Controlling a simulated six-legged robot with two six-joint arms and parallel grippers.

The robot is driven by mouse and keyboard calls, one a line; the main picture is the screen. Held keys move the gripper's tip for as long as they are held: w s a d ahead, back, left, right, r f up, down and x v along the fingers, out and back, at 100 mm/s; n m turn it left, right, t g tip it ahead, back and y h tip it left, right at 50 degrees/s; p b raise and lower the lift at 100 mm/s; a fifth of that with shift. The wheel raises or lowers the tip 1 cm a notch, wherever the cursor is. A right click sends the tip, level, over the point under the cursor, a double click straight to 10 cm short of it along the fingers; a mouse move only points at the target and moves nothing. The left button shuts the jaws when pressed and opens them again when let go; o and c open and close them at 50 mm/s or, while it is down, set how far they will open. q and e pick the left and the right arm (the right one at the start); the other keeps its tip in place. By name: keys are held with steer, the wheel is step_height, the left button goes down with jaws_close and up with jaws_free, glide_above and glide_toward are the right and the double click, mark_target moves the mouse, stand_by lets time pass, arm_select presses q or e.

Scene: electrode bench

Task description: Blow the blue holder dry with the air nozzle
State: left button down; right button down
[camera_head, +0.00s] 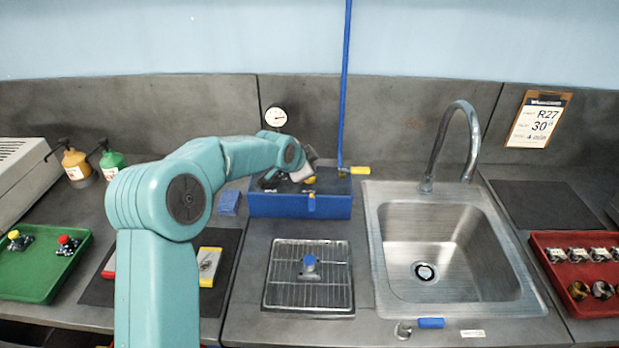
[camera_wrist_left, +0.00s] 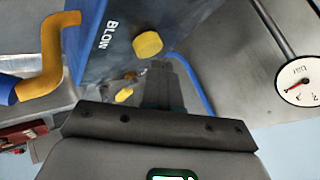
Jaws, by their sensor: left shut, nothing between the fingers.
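The blue holder (camera_head: 310,263) is small, with a grey lower part, and stands on the wire drying rack (camera_head: 337,300) in front of the blue box. The yellow air nozzle (camera_head: 357,170) is at the foot of a blue hose, above the box's right end; it also shows in the left wrist view (camera_wrist_left: 50,62). My left gripper (camera_wrist_left: 162,82) is shut and empty over the blue box (camera_head: 275,206). It is close to a yellow knob (camera_wrist_left: 148,45) beside the word BLOW; contact cannot be told. My right gripper is out of view.
A steel sink (camera_head: 400,275) with a tall tap (camera_head: 440,130) lies to the right. A pressure gauge (camera_head: 276,117) is behind the box. A green tray (camera_head: 35,285) is at far left, a red tray (camera_head: 570,245) at far right.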

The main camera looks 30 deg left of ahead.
arm_select(q)
steer(key=shift+f+b, duration=0.65)
steer(key=shift+f, duration=0.25)
stand_by(0.7)
steer(key=shift+r, duration=0.1)
steer(key=shift+r+p, duration=0.75)
steer(key=shift+r, duration=0.25)
steer(key=shift+w+r, duration=0.1)
steer(key=shift+r+p, duration=1.7)
steer(key=shift+r, duration=0.75)
steer(key=shift+f, duration=0.1)
